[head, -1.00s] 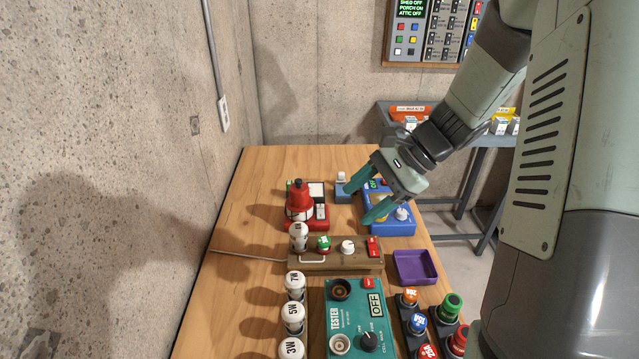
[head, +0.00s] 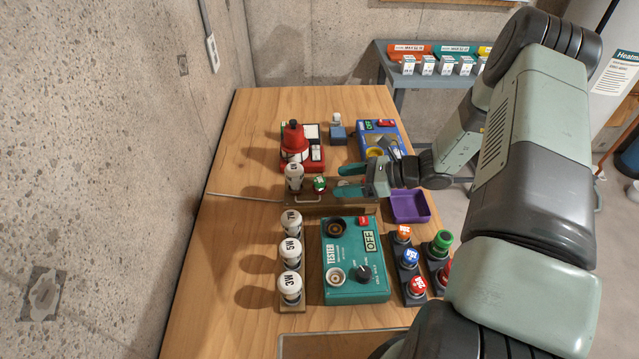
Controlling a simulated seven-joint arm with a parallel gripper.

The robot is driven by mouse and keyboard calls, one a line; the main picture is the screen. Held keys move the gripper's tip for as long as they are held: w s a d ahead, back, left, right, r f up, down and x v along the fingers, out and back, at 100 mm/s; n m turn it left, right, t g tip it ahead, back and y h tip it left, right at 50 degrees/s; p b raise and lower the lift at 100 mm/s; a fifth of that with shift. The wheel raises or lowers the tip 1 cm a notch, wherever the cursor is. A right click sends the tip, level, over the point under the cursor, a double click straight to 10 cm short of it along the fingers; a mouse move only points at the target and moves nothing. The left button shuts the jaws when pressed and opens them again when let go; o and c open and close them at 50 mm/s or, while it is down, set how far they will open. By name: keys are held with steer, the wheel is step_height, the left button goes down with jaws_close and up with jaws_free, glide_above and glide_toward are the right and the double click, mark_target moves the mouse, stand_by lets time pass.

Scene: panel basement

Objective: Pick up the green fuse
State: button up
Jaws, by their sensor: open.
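A small green-topped fuse (head: 319,184) with a white mark sits in the wooden block (head: 330,208) at the middle of the table. A larger green knob-like piece (head: 442,239) stands in a dark holder at the right edge. My gripper (head: 337,180) is open, its two teal fingers pointing left over the wooden block. The fingertips are just right of the small green fuse, and nothing shows between them. I cannot tell the height of the fingers above the block.
A white bulb-shaped piece (head: 294,178) stands close left of the green fuse. A red device (head: 300,160) and a blue device (head: 384,135) are behind. A purple tray (head: 410,220) is to the right. A teal tester (head: 343,288) and several white numbered pieces are in front.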

mark_target(324, 181)
steer(key=x, duration=0.6)
steer(key=shift+w+r, duration=0.1)
steer(key=shift+w, duration=0.2)
steer(key=shift+c, duration=0.3)
steer(key=c, duration=1)
step_height(324, 181, up, 10)
steer(key=shift+r, duration=0.1)
steer(key=shift+c, duration=0.3)
